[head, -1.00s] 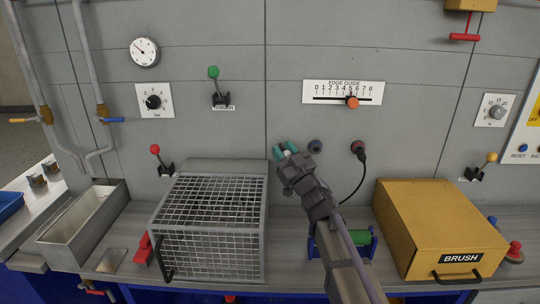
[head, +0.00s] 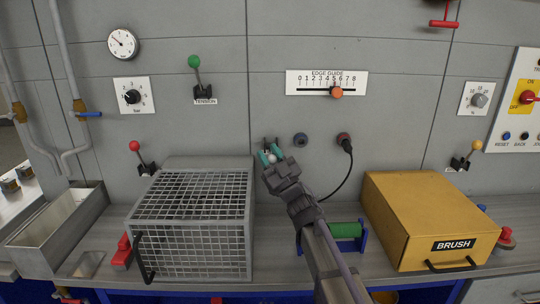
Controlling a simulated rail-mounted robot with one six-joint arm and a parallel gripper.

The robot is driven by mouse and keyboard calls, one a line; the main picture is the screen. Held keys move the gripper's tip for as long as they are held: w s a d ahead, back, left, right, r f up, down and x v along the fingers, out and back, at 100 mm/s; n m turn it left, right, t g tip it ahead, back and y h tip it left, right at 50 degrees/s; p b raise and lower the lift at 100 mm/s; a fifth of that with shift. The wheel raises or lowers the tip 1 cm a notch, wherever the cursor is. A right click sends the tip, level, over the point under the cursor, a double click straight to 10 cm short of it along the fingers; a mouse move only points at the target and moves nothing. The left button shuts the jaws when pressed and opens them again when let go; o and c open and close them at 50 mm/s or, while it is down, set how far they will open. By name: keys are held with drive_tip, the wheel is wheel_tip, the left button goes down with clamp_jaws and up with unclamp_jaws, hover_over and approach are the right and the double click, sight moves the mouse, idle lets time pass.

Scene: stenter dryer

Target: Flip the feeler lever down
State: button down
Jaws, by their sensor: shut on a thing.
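A lever with a pale round knob (head: 270,158) is on the grey wall panel, below and left of the edge guide scale. My gripper (head: 271,156), with teal fingertips, is shut on this knob. A dark bracket (head: 270,143) shows just above the fingertips, so the knob sits below the top of its bracket. The lever's stem and any label are hidden by my gripper, so I cannot read whether it is the feeler lever.
Other levers have a green knob (head: 194,61), a red knob (head: 134,146) and a yellow knob (head: 475,146). A wire cage (head: 195,215) stands left of my arm. A green roll (head: 345,230) and a yellow BRUSH box (head: 425,210) are right. A black cable (head: 348,175) hangs close by.

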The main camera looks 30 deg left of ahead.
drive_tip(key=shift+f, duration=0.1)
drive_tip(key=c, duration=0.8)
unclamp_jaws()
drive_tip(key=shift+a, duration=0.1)
drive_tip(key=s+d, duration=0.1)
drive_tip(key=d, duration=0.3)
drive_tip(key=s+d, duration=0.1)
drive_tip(key=d, duration=0.3)
drive_tip(key=s+d, duration=0.1)
drive_tip(key=d, duration=0.3)
drive_tip(key=shift+s+d+f+b, duration=0.2)
drive_tip(key=shift+d+f+b, duration=0.05)
drive_tip(key=shift+f+b, duration=0.15)
